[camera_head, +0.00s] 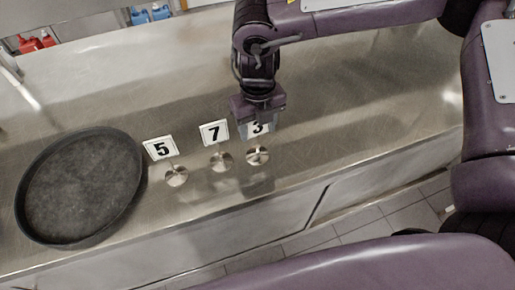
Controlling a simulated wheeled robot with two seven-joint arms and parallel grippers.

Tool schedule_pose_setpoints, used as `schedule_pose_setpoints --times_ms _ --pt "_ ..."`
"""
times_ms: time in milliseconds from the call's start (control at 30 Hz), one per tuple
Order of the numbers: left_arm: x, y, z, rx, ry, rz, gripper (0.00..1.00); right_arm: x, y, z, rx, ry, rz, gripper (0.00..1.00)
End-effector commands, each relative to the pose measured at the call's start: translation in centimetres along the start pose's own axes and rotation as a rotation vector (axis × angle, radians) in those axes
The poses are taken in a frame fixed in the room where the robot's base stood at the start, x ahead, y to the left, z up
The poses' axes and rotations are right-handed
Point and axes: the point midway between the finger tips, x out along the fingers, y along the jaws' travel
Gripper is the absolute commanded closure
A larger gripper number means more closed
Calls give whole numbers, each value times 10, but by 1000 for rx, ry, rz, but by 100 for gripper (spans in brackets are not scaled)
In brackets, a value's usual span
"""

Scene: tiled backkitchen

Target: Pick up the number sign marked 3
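The number sign marked 3 (259,130) stands on the metal counter, upright on a round silver base (257,155). The top of its white card is hidden behind my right gripper (258,117). My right gripper points down at the sign's upper edge; its fingers are hard to make out, so I cannot tell whether they are open or touching the card. The sign marked 7 (214,133) stands just left of it, and the sign marked 5 (159,148) stands further left. My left gripper is not in view.
A round dark pan (82,188) lies on the counter (340,130) left of the signs. Red bottles (37,42) and blue bottles (150,15) are beyond the counter at the top left. The counter right of the signs is clear. Its front edge is close below the signs.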

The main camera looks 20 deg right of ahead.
Motion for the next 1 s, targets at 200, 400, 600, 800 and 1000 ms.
schedule_pose_setpoints --times_ms 200,400,600,800,1000 --pt "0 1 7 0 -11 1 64 0 0 0 1 0 0 75" --pt "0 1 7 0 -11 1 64 -1 0 0 1 -1 0 85" --pt "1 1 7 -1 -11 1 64 -4 0 1 0 -1 1 85" --pt "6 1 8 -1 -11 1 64 -24 0 2 1 -5 2 85" --pt "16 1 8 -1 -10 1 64 -71 1 2 1 -9 2 85"
